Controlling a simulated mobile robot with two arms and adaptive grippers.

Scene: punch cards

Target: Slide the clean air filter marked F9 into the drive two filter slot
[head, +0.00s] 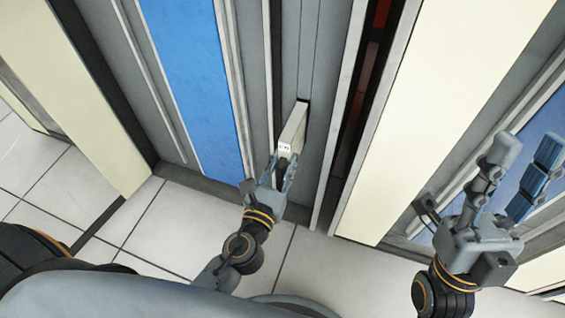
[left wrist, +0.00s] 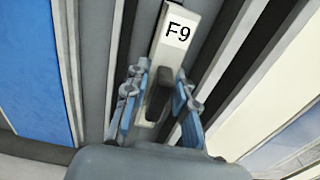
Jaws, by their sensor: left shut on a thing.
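The air filter (head: 294,128) is a pale flat slab with a white label and a dark handle. In the left wrist view the filter (left wrist: 174,30) reads F9. My left gripper (head: 283,172) is shut on the filter's handle, which also shows in the left wrist view between the fingers of the gripper (left wrist: 158,92). The far end of the filter meets a dark narrow slot (head: 304,101) in the grey cabinet front; how deep it sits inside cannot be told. My right gripper (head: 520,175) is open and empty at the right, away from the filter.
A blue panel (head: 190,70) stands left of the filter. A dark gap with reddish parts (head: 366,80) and a cream panel (head: 435,100) lie to the right. White floor tiles (head: 150,225) are clear below the cabinets. Another blue panel (head: 545,140) is behind my right gripper.

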